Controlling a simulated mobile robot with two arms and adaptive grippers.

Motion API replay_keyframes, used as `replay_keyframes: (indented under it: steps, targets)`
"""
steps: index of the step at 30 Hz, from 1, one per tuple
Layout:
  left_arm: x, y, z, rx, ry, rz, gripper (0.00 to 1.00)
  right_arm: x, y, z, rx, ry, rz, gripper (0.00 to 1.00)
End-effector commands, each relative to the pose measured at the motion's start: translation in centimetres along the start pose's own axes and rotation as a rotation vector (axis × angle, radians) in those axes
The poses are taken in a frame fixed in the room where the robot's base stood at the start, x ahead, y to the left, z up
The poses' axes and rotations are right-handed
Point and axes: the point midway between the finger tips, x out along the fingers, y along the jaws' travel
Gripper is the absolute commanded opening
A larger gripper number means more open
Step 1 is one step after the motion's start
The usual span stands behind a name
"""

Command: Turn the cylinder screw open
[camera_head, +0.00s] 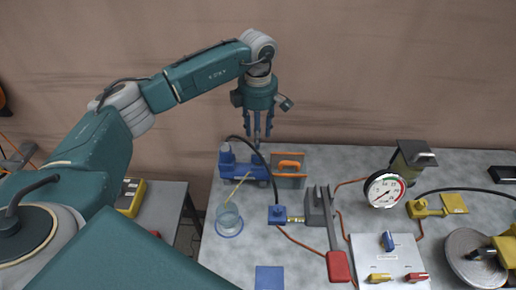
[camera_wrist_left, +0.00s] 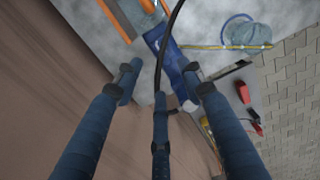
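A blue device (camera_head: 243,168) with a black hose stands at the back left of the grey table. It also shows in the left wrist view (camera_wrist_left: 172,62). A small blue block (camera_head: 277,215) with a brass fitting lies in front, joined to the hose. I cannot tell which part is the cylinder screw. My left gripper (camera_head: 257,138) points down at the table's back edge, above and slightly behind the blue device. In the left wrist view its three fingers (camera_wrist_left: 160,85) are spread, with nothing visibly held; the hose passes near them. My right gripper is not in view.
A glass (camera_head: 229,219) with a stick stands front left. A grey block with orange handles (camera_head: 289,172), a red-handled lever (camera_head: 338,265), a pressure gauge (camera_head: 384,190) and a knob panel (camera_head: 405,250) fill the middle. The wall (camera_head: 370,70) is close behind the table.

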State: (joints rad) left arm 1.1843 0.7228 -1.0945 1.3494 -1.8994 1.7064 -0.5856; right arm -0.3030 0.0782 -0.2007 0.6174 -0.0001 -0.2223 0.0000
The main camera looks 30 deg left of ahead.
Motion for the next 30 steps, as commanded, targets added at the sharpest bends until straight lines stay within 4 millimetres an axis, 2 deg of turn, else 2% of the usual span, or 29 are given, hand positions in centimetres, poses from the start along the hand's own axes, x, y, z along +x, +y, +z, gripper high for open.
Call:
replay_keyframes:
  steps: [9, 13, 18, 26, 30]
  targets:
    - [5.9, -0.1, -0.1, -0.001, 0.003, -0.004, 0.40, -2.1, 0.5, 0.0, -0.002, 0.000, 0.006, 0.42]
    - [7.7, -0.1, 0.0, 0.000, 0.002, -0.003, 0.40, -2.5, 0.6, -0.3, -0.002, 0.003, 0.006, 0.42]
    - [8.8, 0.0, -0.1, 0.000, 0.001, 0.000, 0.40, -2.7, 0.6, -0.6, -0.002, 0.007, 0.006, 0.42]
    - [9.1, 0.0, -0.1, 0.000, 0.001, 0.000, 0.40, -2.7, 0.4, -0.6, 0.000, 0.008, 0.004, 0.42]
    - [9.0, 0.0, 0.0, 0.000, 0.001, 0.000, 0.16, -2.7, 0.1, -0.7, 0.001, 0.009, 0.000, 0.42]
